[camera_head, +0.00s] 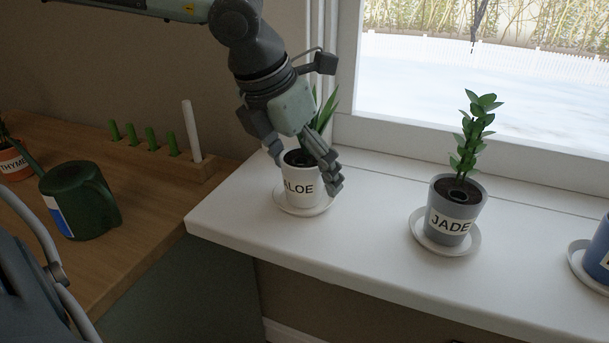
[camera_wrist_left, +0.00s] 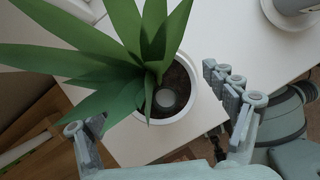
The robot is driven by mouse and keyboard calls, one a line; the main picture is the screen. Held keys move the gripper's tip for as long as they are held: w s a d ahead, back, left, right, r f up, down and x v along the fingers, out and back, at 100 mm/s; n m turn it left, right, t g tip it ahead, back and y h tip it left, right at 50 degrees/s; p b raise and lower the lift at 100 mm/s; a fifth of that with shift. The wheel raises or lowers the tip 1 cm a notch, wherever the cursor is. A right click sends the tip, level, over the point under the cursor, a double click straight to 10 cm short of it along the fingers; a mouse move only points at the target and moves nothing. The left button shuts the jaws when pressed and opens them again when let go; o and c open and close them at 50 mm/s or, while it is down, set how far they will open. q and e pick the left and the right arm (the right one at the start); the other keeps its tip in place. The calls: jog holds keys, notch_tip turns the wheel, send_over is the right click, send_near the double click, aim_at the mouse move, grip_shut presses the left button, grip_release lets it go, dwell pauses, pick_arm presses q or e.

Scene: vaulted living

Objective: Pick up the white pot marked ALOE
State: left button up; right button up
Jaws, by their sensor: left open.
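The white pot marked ALOE (camera_head: 301,201) stands upright on a white saucer (camera_head: 284,208) at the left end of the white window sill. It holds a green spiky plant and dark soil. My left gripper (camera_head: 306,173) is open, with its fingers on either side of the pot near the rim and one partly covering the label's right side. In the left wrist view the pot (camera_wrist_left: 182,114) lies between the spread fingers of the gripper (camera_wrist_left: 165,118), with a visible gap at each side. Leaves hide part of the rim there. My right gripper is not in view.
A grey pot marked JADE (camera_head: 453,226) stands on its saucer to the right, and a blue pot (camera_head: 599,252) is at the right edge. Left are a wooden counter (camera_head: 125,225), a green watering can (camera_head: 83,201), a wooden rack with green pegs (camera_head: 160,163) and a THYME pot (camera_head: 14,163).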

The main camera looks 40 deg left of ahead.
pick_arm(q)
jog(key=c, duration=1.6)
jog(key=shift+r, duration=0.1)
